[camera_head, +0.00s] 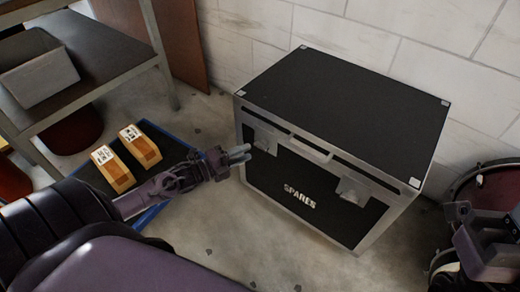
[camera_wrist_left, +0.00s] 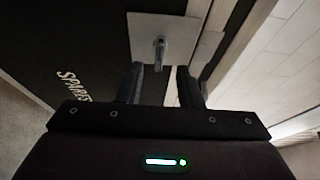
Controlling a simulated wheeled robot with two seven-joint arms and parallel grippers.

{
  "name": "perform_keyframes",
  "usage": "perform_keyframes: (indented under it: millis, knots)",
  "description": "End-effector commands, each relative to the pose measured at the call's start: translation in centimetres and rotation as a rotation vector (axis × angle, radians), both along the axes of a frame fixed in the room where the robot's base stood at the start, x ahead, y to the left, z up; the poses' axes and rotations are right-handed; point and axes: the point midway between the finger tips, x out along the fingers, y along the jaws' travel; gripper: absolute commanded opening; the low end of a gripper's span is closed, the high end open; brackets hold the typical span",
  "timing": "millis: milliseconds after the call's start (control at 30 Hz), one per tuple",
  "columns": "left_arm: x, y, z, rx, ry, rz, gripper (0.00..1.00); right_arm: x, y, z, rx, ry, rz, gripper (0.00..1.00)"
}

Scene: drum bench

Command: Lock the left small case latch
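The black case (camera_head: 345,100) marked SPARES, with metal edges, stands on the floor against the wall. Its left latch (camera_head: 265,140) is a light metal plate high on the front face; the right latch (camera_head: 352,191) is similar. In the left wrist view the left latch plate (camera_wrist_left: 165,32) carries a small upright metal lever (camera_wrist_left: 159,50). My left gripper (camera_head: 246,153) is just left of and in front of this latch. In the wrist view its fingers (camera_wrist_left: 160,88) are apart and empty, with the lever beyond the gap. My right gripper (camera_head: 487,213) is at the right edge, fingers apart and empty.
A blue-edged tray (camera_head: 172,134) with two orange-tan boxes (camera_head: 118,166) lies left of the case. A shelf unit (camera_head: 100,62) holds a grey bin (camera_head: 38,75). A red drum (camera_head: 490,190) stands at the right. The floor before the case is clear.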

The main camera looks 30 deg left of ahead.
Motion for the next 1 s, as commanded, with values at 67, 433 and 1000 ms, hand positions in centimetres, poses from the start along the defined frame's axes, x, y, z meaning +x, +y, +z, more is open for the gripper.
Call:
perform_keyframes:
  millis: [67, 433, 1000]
  knots:
    - [1.5, -0.8, -0.2, -0.003, -0.003, 0.000, 0.33, -0.9, -0.4, -0.1, 0.021, -0.057, 0.001, 0.33]
    - [4.6, -2.4, -0.1, -0.002, 0.002, 0.000, 0.33, -1.6, -0.6, -0.1, 0.033, -0.105, 0.001, 0.33]
    - [4.6, -2.4, -0.1, -0.003, 0.004, 0.001, 0.00, -1.5, -0.6, -0.1, 0.032, -0.103, 0.001, 0.33]
